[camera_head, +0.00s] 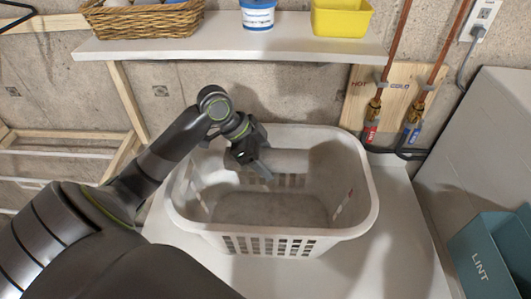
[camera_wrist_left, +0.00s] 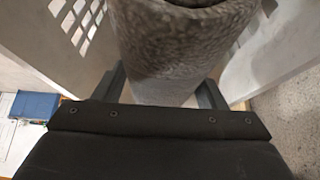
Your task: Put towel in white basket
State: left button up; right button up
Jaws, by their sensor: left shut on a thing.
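The white basket (camera_head: 355,215) stands on a white top, with slotted walls and an open mouth. My left gripper (camera_head: 262,172) is inside the basket's mouth, near its back wall. In the left wrist view the gripper's two fingers (camera_wrist_left: 163,92) are on either side of a grey, mottled, rolled towel (camera_wrist_left: 165,50), and they are shut on it. In the head view a pale grey roll, which looks like this towel (camera_head: 290,160), extends right from the gripper inside the basket. Whether it touches the basket floor cannot be told. My right gripper is not in view.
A shelf (camera_head: 230,47) above the basket holds a wicker basket (camera_head: 140,20), a white-and-blue tub (camera_head: 258,14) and a yellow container (camera_head: 341,17). Hot and cold pipes (camera_head: 390,95) run down behind on the right. A teal LINT bin (camera_head: 490,258) stands at the lower right.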

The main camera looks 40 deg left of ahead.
pick_arm(q)
jog(key=o, duration=1.1)
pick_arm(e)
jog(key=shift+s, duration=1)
pick_arm(q)
jog(key=shift+a+r, duration=0.1)
jog(key=shift+r, duration=0.05)
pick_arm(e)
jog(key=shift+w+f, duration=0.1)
pick_arm(q)
jog(key=shift+s+a+r+b, duration=0.2)
jog(key=shift+a+r+b, duration=0.1)
jog(key=shift+r, duration=0.15)
jog(key=b+v, duration=0.1)
jog(key=v, duration=0.4)
jog(key=shift+s+r, duration=0.1)
jog(key=shift+r, duration=0.05)
jog(key=shift+s+a+r, duration=0.1)
jog(key=shift+a+r, duration=0.05)
jog(key=shift+r, duration=0.2)
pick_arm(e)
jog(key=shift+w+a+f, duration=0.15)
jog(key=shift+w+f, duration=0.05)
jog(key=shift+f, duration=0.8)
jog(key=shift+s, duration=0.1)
